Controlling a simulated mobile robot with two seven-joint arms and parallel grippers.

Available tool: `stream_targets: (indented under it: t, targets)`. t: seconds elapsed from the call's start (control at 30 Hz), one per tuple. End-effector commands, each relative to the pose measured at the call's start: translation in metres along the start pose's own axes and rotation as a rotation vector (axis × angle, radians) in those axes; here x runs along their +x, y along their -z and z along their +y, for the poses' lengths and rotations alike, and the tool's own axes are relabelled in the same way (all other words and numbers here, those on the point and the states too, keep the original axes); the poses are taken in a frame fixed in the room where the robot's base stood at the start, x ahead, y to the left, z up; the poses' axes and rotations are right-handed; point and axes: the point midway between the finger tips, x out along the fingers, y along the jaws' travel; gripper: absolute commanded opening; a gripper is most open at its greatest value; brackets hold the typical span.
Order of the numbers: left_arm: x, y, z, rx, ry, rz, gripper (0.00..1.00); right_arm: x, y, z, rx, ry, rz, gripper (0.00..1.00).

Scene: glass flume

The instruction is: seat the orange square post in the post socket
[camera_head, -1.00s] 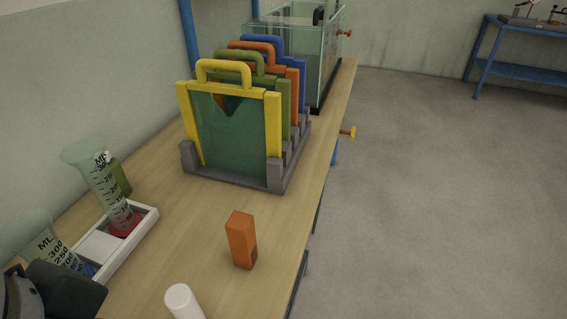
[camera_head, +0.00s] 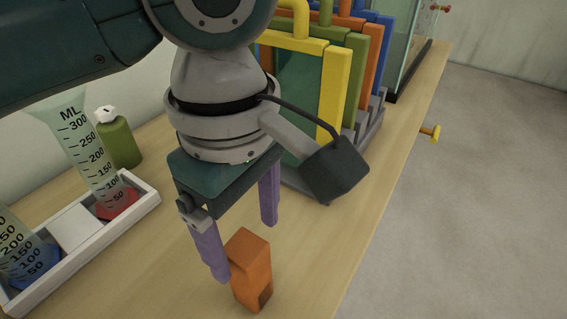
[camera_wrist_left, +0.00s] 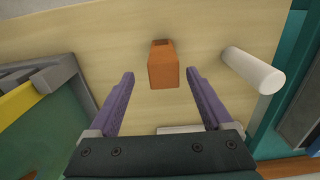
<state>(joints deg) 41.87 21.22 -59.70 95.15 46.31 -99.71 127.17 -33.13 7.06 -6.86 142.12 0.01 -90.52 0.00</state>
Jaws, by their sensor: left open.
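The orange square post (camera_head: 252,275) stands upright on the wooden bench, with a small dark mark low on one side. It also shows in the left wrist view (camera_wrist_left: 162,68), just beyond the fingertips and between their lines. My left gripper (camera_head: 245,252) is open and points down, its purple fingers apart above and beside the post. In the head view one fingertip overlaps the post's left edge; I cannot tell whether it touches. The fingers also show in the left wrist view (camera_wrist_left: 160,74), with nothing between them. I cannot make out the post socket. My right gripper is not in view.
A grey rack (camera_head: 374,122) of coloured gate frames stands behind my left gripper. A white tray (camera_head: 143,203) with measuring cylinders lies left, beside a green bottle (camera_head: 119,140). A white cylinder (camera_wrist_left: 254,70) lies near the post. The bench's right edge is close.

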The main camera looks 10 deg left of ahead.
Motion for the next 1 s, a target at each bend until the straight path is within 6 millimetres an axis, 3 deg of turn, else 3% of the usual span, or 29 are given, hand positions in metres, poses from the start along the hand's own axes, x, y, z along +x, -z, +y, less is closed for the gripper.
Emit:
stream_targets:
  t: [0.43, 0.77, 1.0]
  targets:
    - [0.059, 0.001, -0.006, 0.002, -0.001, 0.001, 0.84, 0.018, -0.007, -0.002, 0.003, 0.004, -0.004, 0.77]
    - [0.066, 0.000, -0.005, 0.003, -0.004, 0.001, 0.84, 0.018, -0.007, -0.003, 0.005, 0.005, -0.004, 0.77]
    - [0.066, 0.000, -0.005, 0.003, -0.004, 0.000, 0.58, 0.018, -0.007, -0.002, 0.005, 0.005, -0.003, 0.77]
